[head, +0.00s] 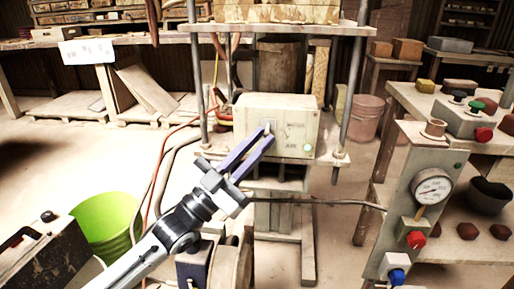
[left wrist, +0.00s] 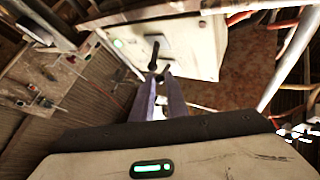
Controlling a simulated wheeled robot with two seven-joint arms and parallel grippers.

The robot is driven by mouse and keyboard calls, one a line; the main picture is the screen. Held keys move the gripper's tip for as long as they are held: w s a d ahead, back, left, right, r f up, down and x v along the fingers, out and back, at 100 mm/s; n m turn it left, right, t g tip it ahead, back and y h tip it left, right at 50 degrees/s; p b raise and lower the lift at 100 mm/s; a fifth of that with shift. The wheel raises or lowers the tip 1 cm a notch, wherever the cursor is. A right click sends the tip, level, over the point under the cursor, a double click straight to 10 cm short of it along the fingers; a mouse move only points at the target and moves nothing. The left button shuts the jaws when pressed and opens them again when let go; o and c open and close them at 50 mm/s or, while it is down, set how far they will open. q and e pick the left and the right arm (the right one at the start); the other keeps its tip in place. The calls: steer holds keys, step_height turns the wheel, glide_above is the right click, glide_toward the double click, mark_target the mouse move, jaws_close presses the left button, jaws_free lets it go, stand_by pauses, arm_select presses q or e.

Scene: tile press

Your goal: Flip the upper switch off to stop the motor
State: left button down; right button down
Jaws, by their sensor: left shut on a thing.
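A pale control box (head: 300,118) is mounted on the press frame in the middle of the head view. The switch (head: 268,126) is at the left part of its front face, largely hidden by my fingertips. In the left wrist view the switch's dark lever (left wrist: 153,50) stands out from the box (left wrist: 205,48). My left gripper (head: 268,138) reaches up from the lower left, its two purple fingers at the switch. The left wrist view shows its fingertips (left wrist: 161,74) shut on the lever's end. A small green light (head: 307,147) glows on the box. My right gripper is out of view.
At right stands a panel with a gauge (head: 432,187), a red knob (head: 416,239) and a blue knob (head: 397,276). A green bucket (head: 106,225) is at lower left. Press posts (head: 355,85) and hoses (head: 165,165) flank the box.

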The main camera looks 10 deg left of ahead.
arm_select(q)
steer(key=shift+s+d, duration=0.1)
steer(key=shift+d, duration=0.05)
steer(key=c, duration=1.8)
jaws_free()
steer(key=shift+o, duration=0.2)
steer(key=p+v, duration=0.1)
steer(key=v, duration=0.9)
steer(key=shift+f, duration=0.15)
